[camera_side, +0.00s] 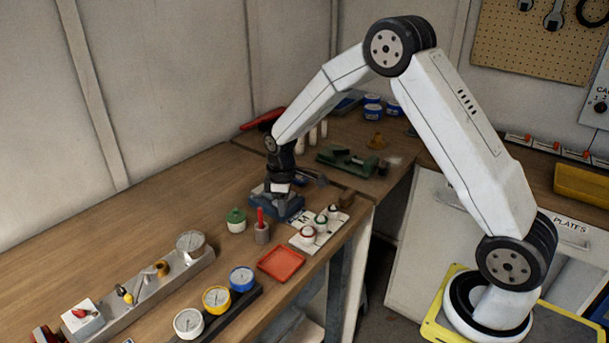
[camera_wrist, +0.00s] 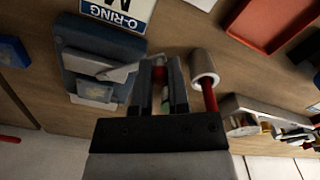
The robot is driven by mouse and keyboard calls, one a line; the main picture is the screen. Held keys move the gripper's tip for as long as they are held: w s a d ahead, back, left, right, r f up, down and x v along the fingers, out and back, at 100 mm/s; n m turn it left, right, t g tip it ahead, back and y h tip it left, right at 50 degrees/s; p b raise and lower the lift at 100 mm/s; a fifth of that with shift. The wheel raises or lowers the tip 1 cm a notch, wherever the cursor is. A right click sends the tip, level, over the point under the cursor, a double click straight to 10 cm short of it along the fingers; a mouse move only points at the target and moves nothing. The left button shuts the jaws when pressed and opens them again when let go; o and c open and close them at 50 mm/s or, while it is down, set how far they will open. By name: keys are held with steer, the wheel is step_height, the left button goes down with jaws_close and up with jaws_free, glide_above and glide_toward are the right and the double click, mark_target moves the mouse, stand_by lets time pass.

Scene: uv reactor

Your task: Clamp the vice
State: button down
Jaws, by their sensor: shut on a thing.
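The blue vice (camera_side: 278,207) stands on the wooden bench below my wrist in the side view. In the wrist view its blue-grey body (camera_wrist: 98,42) is at upper left, with a pale grey bar (camera_wrist: 112,74) running from it toward my fingers. My gripper (camera_wrist: 161,75) is shut on what looks like the end of the vice handle, where a small red knob (camera_wrist: 161,73) shows between the fingertips. In the side view my gripper (camera_side: 279,187) is at the vice, and the grip itself is too small to make out. Whether anything sits between the vice jaws I cannot tell.
A grey cup (camera_side: 262,234) with a red-handled tool stands close by; it also shows right beside my fingers in the wrist view (camera_wrist: 204,70). A green-lidded jar (camera_side: 236,220), labelled white plate (camera_side: 310,233), red tray (camera_side: 281,263) and gauges (camera_side: 216,297) are nearer.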

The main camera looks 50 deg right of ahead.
steer(key=shift+s+d+n, duration=0.1)
steer(key=shift+s+n, duration=0.35)
steer(key=shift+n, duration=0.25)
steer(key=c, duration=0.6)
jaws_free()
steer(key=shift+d, duration=0.1)
steer(key=shift+r, duration=0.1)
steer(key=shift+w+r, duration=0.1)
steer(key=shift+r, duration=0.05)
step_height(320, 180, up, 7)
steer(key=shift+r, duration=0.15)
